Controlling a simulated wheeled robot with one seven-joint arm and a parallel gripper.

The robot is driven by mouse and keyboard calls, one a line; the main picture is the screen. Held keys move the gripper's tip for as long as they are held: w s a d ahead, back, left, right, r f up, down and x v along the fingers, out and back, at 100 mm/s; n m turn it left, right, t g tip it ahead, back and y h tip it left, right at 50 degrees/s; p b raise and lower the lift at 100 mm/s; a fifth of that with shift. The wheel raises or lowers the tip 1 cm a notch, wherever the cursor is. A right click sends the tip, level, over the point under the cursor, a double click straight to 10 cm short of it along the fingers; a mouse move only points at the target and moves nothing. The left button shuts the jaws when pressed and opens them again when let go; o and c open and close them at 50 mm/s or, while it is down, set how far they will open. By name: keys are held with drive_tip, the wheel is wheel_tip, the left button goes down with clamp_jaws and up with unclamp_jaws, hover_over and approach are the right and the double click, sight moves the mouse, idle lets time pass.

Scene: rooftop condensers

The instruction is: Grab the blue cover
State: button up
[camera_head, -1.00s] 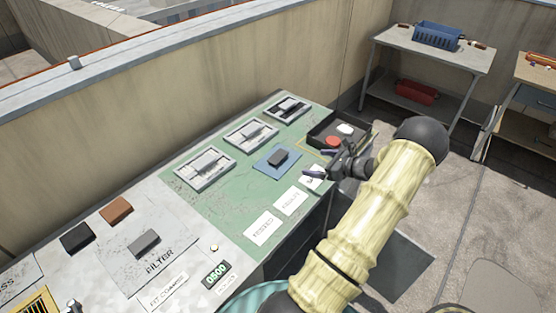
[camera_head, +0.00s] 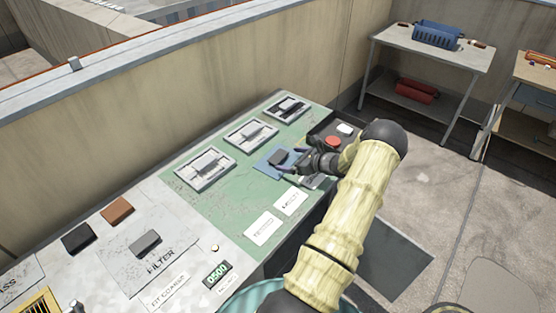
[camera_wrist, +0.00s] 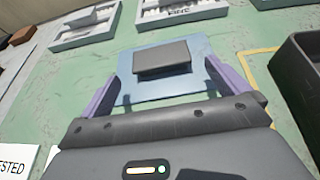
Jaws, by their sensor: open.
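The blue cover (camera_head: 268,163) is a flat blue plate with a dark grey block-shaped handle (camera_head: 278,157) on top. It lies on the green part of the bench. In the wrist view the blue cover (camera_wrist: 140,93) is straight ahead, with its grey handle (camera_wrist: 162,58) near the far side. My gripper (camera_head: 288,165) is open and empty at the right side of the cover. In the wrist view its two purple fingers (camera_wrist: 165,88) are spread wide either side of the plate, short of the handle. Whether they touch the plate I cannot tell.
Several grey framed units (camera_head: 251,134) stand in a row behind the cover. A dark tray (camera_head: 318,130) with a red and a white piece is at the right. White label cards (camera_head: 262,229) lie in front. A wall (camera_head: 180,130) runs behind the bench.

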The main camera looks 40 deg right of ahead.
sight(279, 156)
drive_tip(key=x, duration=0.3)
drive_tip(key=p+x, duration=0.1)
drive_tip(key=x, duration=0.1)
drive_tip(key=shift+w+r, duration=0.2)
drive_tip(key=shift+w, duration=0.2)
drive_tip(key=shift+s+d, duration=0.1)
drive_tip(key=shift+s, duration=0.2)
drive_tip(key=shift+w+a, duration=0.15)
drive_tip(key=shift+a, duration=0.05)
drive_tip(key=shift+d, duration=0.1)
drive_tip(key=c, duration=1)
